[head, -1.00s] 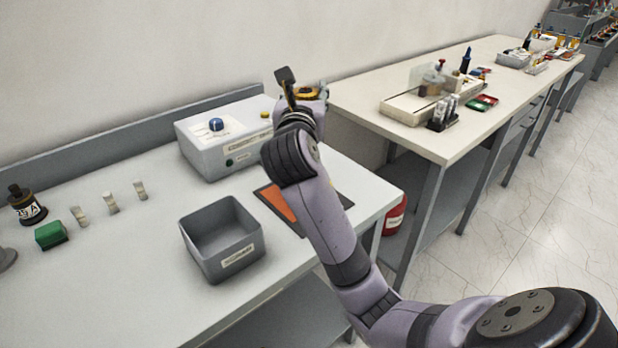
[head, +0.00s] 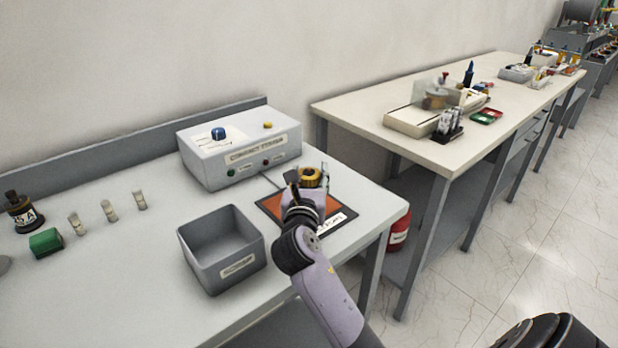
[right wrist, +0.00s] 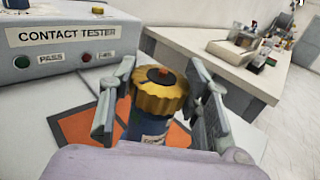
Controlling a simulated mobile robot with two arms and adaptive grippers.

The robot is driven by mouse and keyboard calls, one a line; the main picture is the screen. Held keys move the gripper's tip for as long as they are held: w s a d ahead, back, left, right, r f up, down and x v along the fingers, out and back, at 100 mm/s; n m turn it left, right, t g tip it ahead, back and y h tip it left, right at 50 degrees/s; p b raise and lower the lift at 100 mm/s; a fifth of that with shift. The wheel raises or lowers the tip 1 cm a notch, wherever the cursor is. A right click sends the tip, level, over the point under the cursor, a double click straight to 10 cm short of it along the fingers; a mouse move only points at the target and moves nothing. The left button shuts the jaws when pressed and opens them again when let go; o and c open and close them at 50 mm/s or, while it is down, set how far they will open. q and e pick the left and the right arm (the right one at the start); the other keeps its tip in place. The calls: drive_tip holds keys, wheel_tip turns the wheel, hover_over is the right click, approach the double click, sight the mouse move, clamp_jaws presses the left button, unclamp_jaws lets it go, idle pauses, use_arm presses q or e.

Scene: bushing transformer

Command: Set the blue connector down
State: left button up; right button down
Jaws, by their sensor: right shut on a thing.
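The blue connector (right wrist: 148,126) has a blue body with a gold knurled ring on top and a small orange spot in its middle. My right gripper (right wrist: 160,112) is shut on it, one finger on each side. In the head view the connector's gold top (head: 311,177) shows beyond my right gripper (head: 303,198), upright over the orange pad (head: 271,207) with a dark border. Whether its base touches the pad is hidden. The contact tester (head: 240,145) stands right behind the pad; it also shows in the right wrist view (right wrist: 60,62). My left gripper is not in view.
A grey open bin (head: 222,245) stands left of my right arm. A green block (head: 46,242), a dark labelled part (head: 22,212) and several small pale pieces stand farther left. A second bench (head: 440,150) is at the right, with a red container (head: 399,232) below.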

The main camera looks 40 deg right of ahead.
idle(0.3)
drive_tip(key=c, duration=0.9)
unclamp_jaws()
drive_tip(key=shift+o, duration=0.2)
drive_tip(key=shift+r, duration=0.1)
drive_tip(key=v, duration=1.2)
